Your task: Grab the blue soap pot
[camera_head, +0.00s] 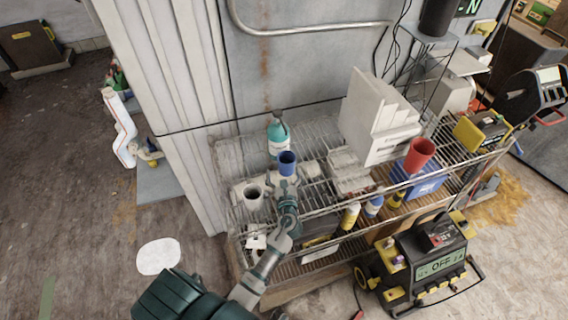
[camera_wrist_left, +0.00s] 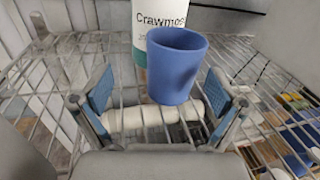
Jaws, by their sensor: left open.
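The blue soap pot (camera_head: 287,163) is a plain blue cup on the top wire shelf. In the left wrist view the blue pot (camera_wrist_left: 176,66) stands upright just ahead, a little right of centre. My left gripper (camera_head: 286,183) reaches over the shelf on the near side of the pot. In the left wrist view the left gripper (camera_wrist_left: 160,98) is open, with one finger to each side and the pot between and beyond the fingertips. My right gripper is not in view.
A teal and white bottle (camera_head: 279,138) stands right behind the pot. A white roll (camera_wrist_left: 150,116) lies low in front of the pot. A red cup (camera_head: 419,154) stands farther right.

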